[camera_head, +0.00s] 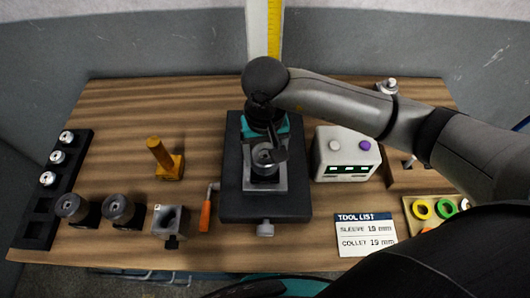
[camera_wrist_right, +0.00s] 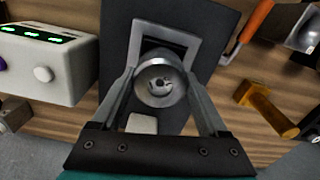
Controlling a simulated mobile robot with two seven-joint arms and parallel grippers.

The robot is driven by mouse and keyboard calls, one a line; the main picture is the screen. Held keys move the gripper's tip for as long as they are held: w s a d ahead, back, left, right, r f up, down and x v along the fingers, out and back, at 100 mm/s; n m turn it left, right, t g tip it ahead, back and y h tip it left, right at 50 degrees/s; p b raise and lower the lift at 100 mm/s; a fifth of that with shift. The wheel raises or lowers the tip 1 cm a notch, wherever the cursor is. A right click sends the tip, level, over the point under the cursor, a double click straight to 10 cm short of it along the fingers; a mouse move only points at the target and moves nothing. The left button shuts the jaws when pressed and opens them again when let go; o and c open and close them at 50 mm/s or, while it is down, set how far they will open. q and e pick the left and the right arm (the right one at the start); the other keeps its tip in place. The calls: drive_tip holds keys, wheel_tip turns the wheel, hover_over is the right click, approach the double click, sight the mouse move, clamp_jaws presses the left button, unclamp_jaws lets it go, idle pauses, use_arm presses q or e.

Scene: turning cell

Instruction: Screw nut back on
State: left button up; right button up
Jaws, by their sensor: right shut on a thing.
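The round metal nut (camera_wrist_right: 160,82) is between the two fingers of my right gripper (camera_wrist_right: 162,72) in the right wrist view, with a dark, slotted opening facing the camera. In the head view the right gripper (camera_head: 267,156) reaches down over the nut (camera_head: 263,157), shut on it, at the grey square-framed holder (camera_head: 266,184) on the black base plate (camera_head: 265,207). I cannot tell how the nut sits on the part beneath, which is hidden. My left gripper is not in view.
A white box (camera_head: 347,155) with knobs and green displays stands right of the plate. An orange-handled tool (camera_head: 206,213), a yellow-brown post (camera_head: 161,157), several dark cylinders and a black rack (camera_head: 42,228) are left. A tool list card (camera_head: 366,234) lies front right. Bare wood shows behind left.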

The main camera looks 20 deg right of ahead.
drive_tip(key=m, duration=0.3)
drive_tip(key=shift+m, duration=1.1)
drive_tip(key=shift+m, duration=1.1)
drive_tip(key=m, duration=0.7)
drive_tip(key=m, duration=0.4)
drive_tip(key=shift+r+m, duration=0.1)
drive_tip(key=shift+m, duration=0.3)
drive_tip(key=m+p, duration=0.1)
drive_tip(key=m, duration=0.3)
drive_tip(key=shift+w, duration=0.1)
